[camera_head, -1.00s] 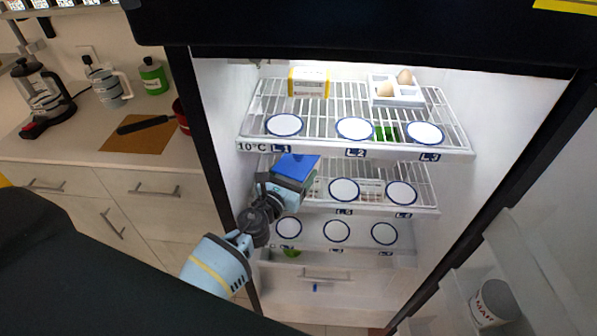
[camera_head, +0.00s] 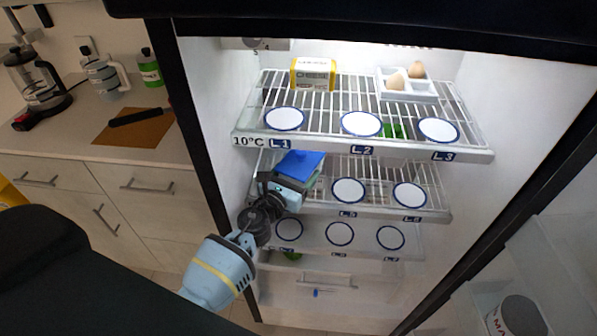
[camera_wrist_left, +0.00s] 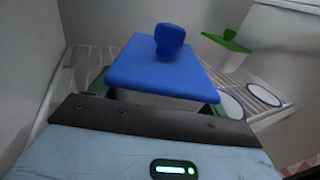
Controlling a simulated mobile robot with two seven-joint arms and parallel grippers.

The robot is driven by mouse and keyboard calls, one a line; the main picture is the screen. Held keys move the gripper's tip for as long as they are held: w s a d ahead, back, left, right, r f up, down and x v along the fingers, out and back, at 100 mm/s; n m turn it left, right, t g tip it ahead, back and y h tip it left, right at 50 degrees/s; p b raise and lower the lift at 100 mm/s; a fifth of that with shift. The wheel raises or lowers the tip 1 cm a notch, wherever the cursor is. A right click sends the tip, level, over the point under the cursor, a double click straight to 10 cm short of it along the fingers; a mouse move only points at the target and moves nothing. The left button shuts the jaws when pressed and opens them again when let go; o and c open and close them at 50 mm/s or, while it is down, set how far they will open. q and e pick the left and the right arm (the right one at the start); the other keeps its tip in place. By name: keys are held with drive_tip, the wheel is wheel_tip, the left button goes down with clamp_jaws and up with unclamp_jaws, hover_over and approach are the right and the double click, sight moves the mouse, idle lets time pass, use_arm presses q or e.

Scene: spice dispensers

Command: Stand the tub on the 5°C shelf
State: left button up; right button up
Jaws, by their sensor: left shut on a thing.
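A tub with a blue lid (camera_head: 301,162) is held in my left gripper (camera_head: 290,186), in front of the left end of the fridge's middle shelf (camera_head: 392,211), just below the top shelf. In the left wrist view the tub's blue knobbed lid (camera_wrist_left: 162,72) looks about level, with a little of its pale body below. The gripper is shut on the tub. The middle shelf has round white markers, the right two labelled L5 and L6; its left end and any temperature label are hidden behind the tub and gripper. My right gripper is not in view.
The top shelf (camera_head: 370,147), labelled 10°C, holds a yellow box (camera_head: 313,74) and an egg tray (camera_head: 412,88). A green-lidded container (camera_wrist_left: 228,42) stands behind and right of the tub. The lower shelf (camera_head: 352,252) has round markers. The open door is at right.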

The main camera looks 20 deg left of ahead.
use_arm(q)
drive_tip(key=shift+w, duration=0.1)
drive_tip(key=o, duration=1.2)
drive_tip(key=shift+r, duration=0.1)
drive_tip(key=shift+r, duration=0.2)
drive_tip(key=s, duration=0.5)
drive_tip(key=s+a, duration=0.1)
drive_tip(key=s, duration=0.1)
drive_tip(key=shift+s+f+p, duration=0.15)
drive_tip(key=shift+s+p, duration=0.15)
